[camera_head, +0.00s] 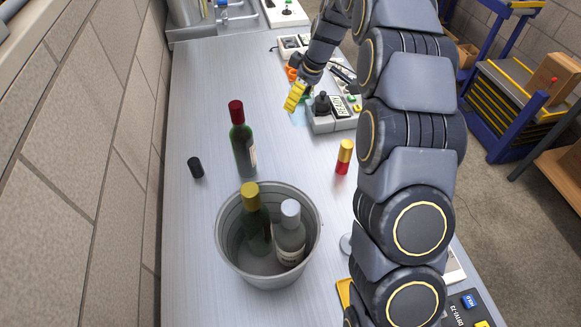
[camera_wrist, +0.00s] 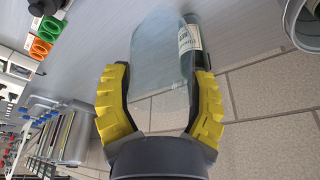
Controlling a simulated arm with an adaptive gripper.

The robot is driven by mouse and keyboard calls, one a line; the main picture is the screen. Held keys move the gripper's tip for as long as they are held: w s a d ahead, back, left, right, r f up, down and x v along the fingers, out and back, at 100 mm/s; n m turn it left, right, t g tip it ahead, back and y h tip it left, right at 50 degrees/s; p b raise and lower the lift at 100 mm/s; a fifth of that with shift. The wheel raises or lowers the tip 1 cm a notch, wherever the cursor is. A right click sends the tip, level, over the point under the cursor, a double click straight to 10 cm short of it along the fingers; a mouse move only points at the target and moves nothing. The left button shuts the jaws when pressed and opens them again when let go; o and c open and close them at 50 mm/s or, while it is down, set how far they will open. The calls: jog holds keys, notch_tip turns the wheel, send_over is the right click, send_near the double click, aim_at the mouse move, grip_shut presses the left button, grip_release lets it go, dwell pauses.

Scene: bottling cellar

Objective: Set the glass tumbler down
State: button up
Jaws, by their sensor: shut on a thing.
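My gripper (camera_head: 296,97) is at the far part of the bench in the head view, beside a grey device with a display. Its yellow fingers also show in the wrist view (camera_wrist: 160,92), closed around a clear glass tumbler (camera_wrist: 158,60). The tumbler is see-through, and its far end points toward the bench. In the head view the tumbler (camera_head: 299,117) is only a faint pale shape just below the fingers. I cannot tell whether it touches the bench (camera_head: 215,80).
A metal bucket (camera_head: 230,262) holds two bottles. A green bottle with a red top (camera_head: 240,135) stands behind it. A black cap (camera_head: 195,167) and a red-and-gold cylinder (camera_head: 344,158) stand nearby. The grey device (camera_head: 325,122) is right of the gripper. The bench left of it is clear.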

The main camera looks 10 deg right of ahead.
jog(key=shift+w+a+f, duration=0.2)
jog(key=shift+a, duration=0.45)
jog(key=shift+w+a+f, duration=0.2)
jog(key=shift+a, duration=0.4)
notch_tip(320, 180, down, 17)
jog(key=shift+d+r, duration=0.1)
jog(key=o, duration=1.1)
jog(key=shift+f, duration=0.2)
